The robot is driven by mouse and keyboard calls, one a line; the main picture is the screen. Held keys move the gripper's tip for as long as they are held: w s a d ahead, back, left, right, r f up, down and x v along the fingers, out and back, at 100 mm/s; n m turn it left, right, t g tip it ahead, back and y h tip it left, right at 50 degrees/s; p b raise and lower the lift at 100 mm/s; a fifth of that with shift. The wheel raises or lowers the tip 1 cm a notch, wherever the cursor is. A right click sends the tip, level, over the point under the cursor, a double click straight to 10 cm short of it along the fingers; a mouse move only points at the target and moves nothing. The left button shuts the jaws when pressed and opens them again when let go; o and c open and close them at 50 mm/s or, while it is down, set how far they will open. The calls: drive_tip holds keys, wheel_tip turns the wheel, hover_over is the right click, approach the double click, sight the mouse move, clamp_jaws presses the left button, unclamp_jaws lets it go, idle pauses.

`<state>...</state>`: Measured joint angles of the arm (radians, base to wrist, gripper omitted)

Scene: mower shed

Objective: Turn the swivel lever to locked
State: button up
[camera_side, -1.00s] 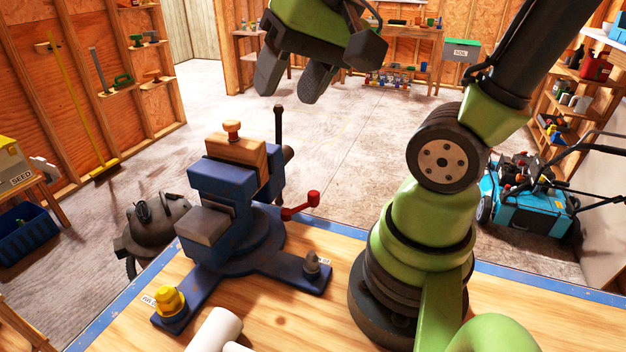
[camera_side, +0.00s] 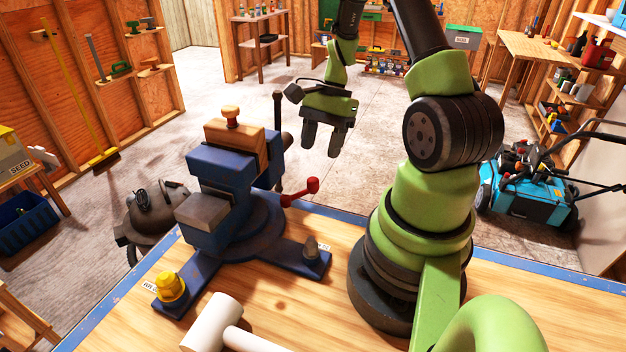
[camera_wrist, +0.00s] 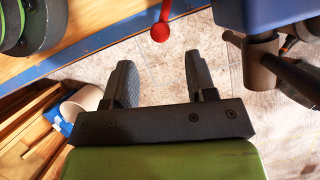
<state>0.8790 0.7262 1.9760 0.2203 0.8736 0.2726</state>
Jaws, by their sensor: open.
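The red swivel lever (camera_side: 300,194) sticks out to the right from the base of a blue bench vise (camera_side: 232,182), with a red knob at its end. In the wrist view its red knob (camera_wrist: 160,32) shows at the top centre, beyond my fingertips. My gripper (camera_side: 322,146) is open and empty, fingers pointing down, above and behind the lever and apart from it. Its two dark fingers (camera_wrist: 160,72) show spread in the wrist view. A wooden block (camera_side: 235,141) with a knob sits in the vise jaws.
A white mallet (camera_side: 213,322) lies at the bench front. A dark upright bar (camera_side: 278,115) stands behind the vise. Bare bench (camera_side: 290,300) lies in front.

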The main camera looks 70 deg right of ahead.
sight(314, 179)
drive_tip(key=x, duration=0.8)
drive_tip(key=shift+c, duration=0.4)
clamp_jaws()
